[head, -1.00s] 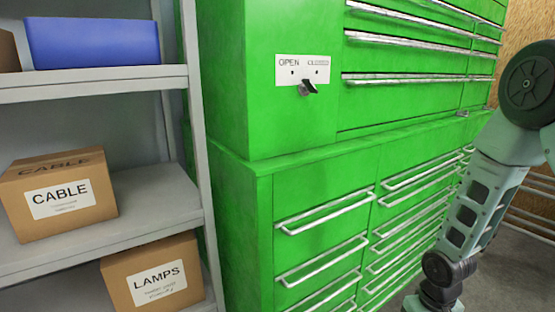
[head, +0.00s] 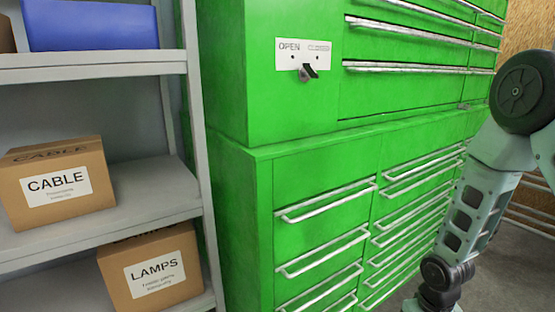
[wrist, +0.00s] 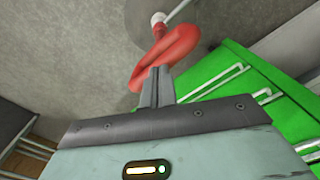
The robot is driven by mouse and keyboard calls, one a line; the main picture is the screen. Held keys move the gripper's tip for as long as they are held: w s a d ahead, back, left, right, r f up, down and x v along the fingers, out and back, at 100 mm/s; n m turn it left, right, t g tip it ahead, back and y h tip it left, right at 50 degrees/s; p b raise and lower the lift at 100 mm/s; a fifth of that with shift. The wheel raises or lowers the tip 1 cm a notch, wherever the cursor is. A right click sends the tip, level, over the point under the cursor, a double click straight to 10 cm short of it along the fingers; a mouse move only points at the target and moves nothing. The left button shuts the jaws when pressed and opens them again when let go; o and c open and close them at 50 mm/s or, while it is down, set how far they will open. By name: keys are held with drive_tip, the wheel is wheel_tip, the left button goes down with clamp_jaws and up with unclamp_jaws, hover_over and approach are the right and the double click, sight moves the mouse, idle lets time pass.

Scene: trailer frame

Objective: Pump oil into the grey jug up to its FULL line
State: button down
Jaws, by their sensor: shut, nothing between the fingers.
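My gripper (wrist: 158,88) shows in the wrist view, with its two dark fingers together and nothing between them. A red curved thing (wrist: 168,55) shows just beyond the fingertips, with a white end piece (wrist: 158,19) and a grey rod (wrist: 178,11) at its top. I cannot tell what this red thing is, or whether the fingers touch it. No grey jug or FULL line can be made out in either view. My gripper is out of the head view, where only part of my arm shows at the right.
A green drawer cabinet (head: 235,180) fills the middle, with a black knob (head: 308,72) on an OPEN/CLOSED plate. Grey shelves (head: 150,212) at left hold a CABLE box (head: 60,215), a LAMPS box (head: 115,280) and a blue bin (head: 90,25). Bare floor (head: 500,275) shows at lower right.

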drive_tip(key=shift+f+b, duration=2.3)
drive_tip(key=shift+f, duration=1.05)
wheel_tip(320, 180, up, 12)
drive_tip(key=p, duration=0.9)
drive_tip(key=shift+f+p, duration=0.25)
drive_tip(key=shift+p, duration=0.1)
drive_tip(key=shift+r, duration=0.1)
